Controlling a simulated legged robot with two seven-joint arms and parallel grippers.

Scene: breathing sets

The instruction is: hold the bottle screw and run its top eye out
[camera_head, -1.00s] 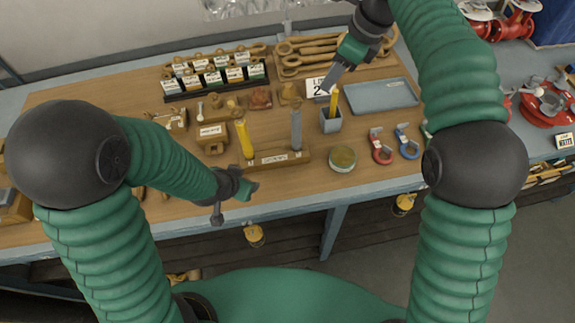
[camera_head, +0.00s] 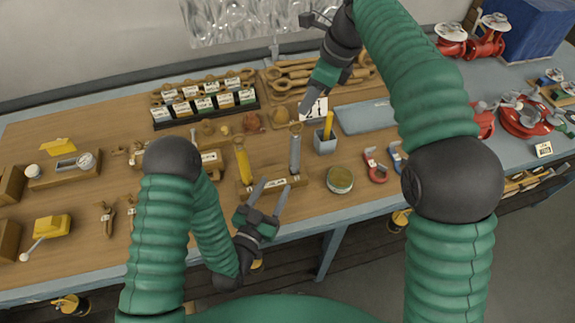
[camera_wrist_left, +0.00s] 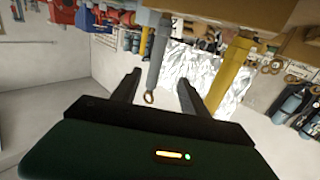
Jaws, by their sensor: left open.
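Two upright bodies stand in a labelled wooden block (camera_head: 246,190), a yellow one (camera_head: 243,163) and a grey one (camera_head: 295,155). Which one is the bottle screw is not marked legibly. In the left wrist view the grey one (camera_wrist_left: 158,48) ends in a small ring eye and lies between my fingers' lines, apart from them; the yellow one (camera_wrist_left: 231,66) is to its right. My left gripper (camera_head: 275,184) is open and empty, its fingertips in front of the block. My right gripper (camera_head: 309,104) hangs behind the grey body, seen edge-on; its opening is unclear.
A grey pot (camera_head: 325,144) with a yellow piece and a round tin (camera_head: 340,180) stand right of the block. Red (camera_head: 376,165) and blue shackles lie further right. A blue-grey tray (camera_head: 366,117) and a rack of labelled pieces (camera_head: 206,107) are behind.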

